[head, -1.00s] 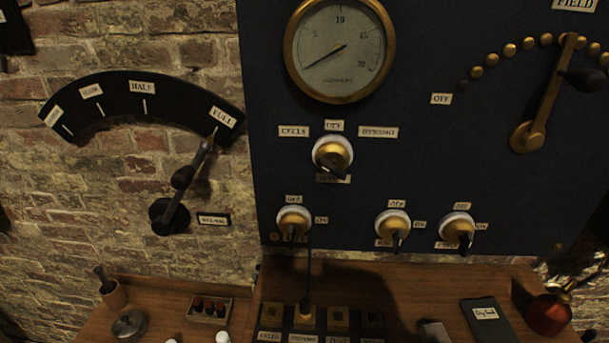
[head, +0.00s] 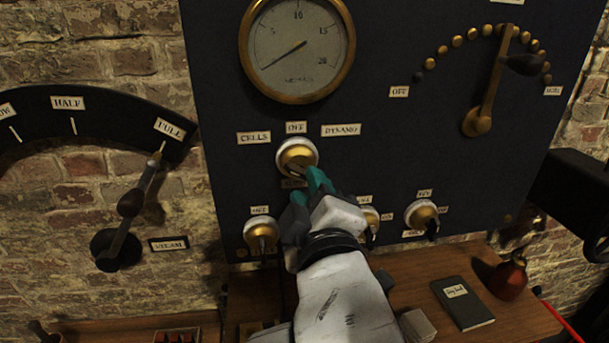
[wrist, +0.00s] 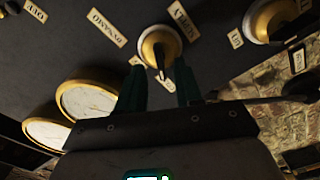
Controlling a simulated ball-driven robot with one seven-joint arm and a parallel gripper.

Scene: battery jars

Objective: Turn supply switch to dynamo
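The supply switch (head: 297,155) is a brass knob on a white base on the dark panel, below the gauge. Its labels read CELLS (head: 254,138), OFF (head: 296,127) and DYNAMO (head: 341,130). My gripper (head: 308,186) is just below and in front of it in the head view, partly covering its lower side. In the wrist view the switch (wrist: 157,42) lies just beyond the fingertips. Its dark lever shows between the teal fingers of my gripper (wrist: 160,72), which are apart. I cannot tell whether they touch it, nor exactly which label it points to.
Smaller knobs stand close on both sides: one at lower left (head: 261,234), one partly behind my gripper (head: 369,222), one further right (head: 422,214). A steam lever (head: 132,203) is at left and a field lever (head: 490,85) at upper right. A wooden bench (head: 400,265) runs below.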

